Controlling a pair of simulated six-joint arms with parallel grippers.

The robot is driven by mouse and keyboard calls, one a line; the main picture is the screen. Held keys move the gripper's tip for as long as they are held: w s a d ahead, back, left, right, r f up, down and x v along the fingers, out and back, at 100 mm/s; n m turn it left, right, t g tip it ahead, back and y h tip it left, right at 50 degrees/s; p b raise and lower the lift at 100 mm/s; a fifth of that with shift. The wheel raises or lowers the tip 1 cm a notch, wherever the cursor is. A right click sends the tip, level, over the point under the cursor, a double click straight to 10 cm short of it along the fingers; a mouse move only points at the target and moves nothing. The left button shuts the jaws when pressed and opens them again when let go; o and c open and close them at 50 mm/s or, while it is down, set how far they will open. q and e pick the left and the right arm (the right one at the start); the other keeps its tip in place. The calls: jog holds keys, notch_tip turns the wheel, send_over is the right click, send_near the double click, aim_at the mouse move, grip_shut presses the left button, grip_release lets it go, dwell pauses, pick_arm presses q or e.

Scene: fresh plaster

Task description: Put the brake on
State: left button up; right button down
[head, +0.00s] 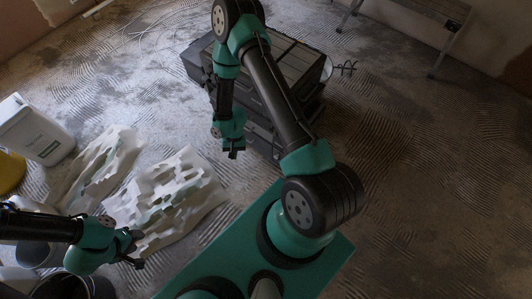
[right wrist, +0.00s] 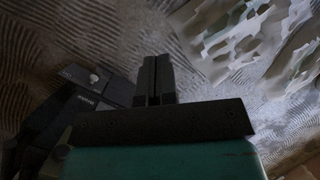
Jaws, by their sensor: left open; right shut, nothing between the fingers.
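A black tool chest (head: 285,65) stands on the ridged floor at the top centre of the head view. A dark part with a small pale round spot, probably the chest's lower corner (right wrist: 92,88), shows at the left of the right wrist view. I cannot make out a brake lever or its position. My right gripper (head: 232,154) points down just in front of the chest's left side, apart from it. In the right wrist view its fingers (right wrist: 153,80) are together and empty. My left gripper (head: 137,262) is open and empty at the lower left, far from the chest.
Crumpled pale sheets (head: 180,195) lie on the floor left of centre. A white canister (head: 33,130), a yellow bucket (head: 10,172) and a dark bucket (head: 75,287) stand at the left. A step ladder (head: 450,40) stands top right. The floor at right is clear.

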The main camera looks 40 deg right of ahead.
jog(key=w+d+f+m+g+h, duration=0.1)
jog(key=w+d+f+m+h, duration=0.2)
jog(key=d+f, duration=0.6)
jog(key=w+d+f+m+g+h, duration=0.1)
jog(key=w+d+f+m+h, duration=0.3)
jog(key=f, duration=0.8)
jog(key=shift+d+f+m+h, duration=0.25)
jog(key=shift+d+m+h, duration=0.95)
jog(key=shift+d+m, duration=1)
jog(key=shift+d+f, duration=0.1)
jog(key=shift+d, duration=0.05)
jog(key=s+d+f, duration=0.4)
jog(key=s+f, duration=0.4)
jog(key=shift+d+f, duration=0.2)
jog(key=shift+d, duration=0.15)
jog(key=shift+n, duration=0.3)
